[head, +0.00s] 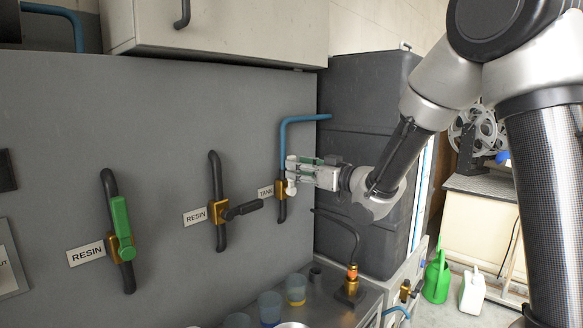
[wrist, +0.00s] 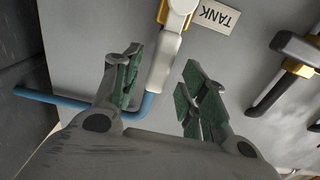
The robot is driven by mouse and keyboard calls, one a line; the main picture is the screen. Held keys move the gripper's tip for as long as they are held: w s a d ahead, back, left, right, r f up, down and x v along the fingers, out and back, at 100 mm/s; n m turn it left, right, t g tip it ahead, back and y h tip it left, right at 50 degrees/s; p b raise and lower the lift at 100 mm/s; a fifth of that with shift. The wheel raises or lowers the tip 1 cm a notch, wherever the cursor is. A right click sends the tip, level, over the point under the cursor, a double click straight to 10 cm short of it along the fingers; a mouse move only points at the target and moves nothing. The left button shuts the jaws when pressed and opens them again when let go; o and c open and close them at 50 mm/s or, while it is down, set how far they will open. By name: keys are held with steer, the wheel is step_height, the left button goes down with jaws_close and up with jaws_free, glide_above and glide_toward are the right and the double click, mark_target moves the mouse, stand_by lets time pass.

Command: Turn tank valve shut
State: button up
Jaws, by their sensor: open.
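The tank valve has a brass body (head: 281,191) on a vertical pipe beside the TANK label (head: 265,192). Its pale lever (head: 291,188) is partly hidden by my gripper in the head view. In the wrist view the lever (wrist: 165,66) runs from the valve body (wrist: 163,13) toward the blue pipe, roughly in line with the pipe. My gripper (head: 300,168) is open at the lever. In the wrist view its green-padded fingers (wrist: 161,78) stand on either side of the lever's end, with a visible gap at the right finger.
Two RESIN valves are on the panel to the left: one with a green lever (head: 121,220), one with a black lever (head: 243,209). The blue pipe (head: 284,140) bends right above the tank valve. A dark tank (head: 360,90) stands behind my gripper. Cups (head: 270,307) are on the bench below.

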steer(key=shift+x, duration=1.75)
jaws_close()
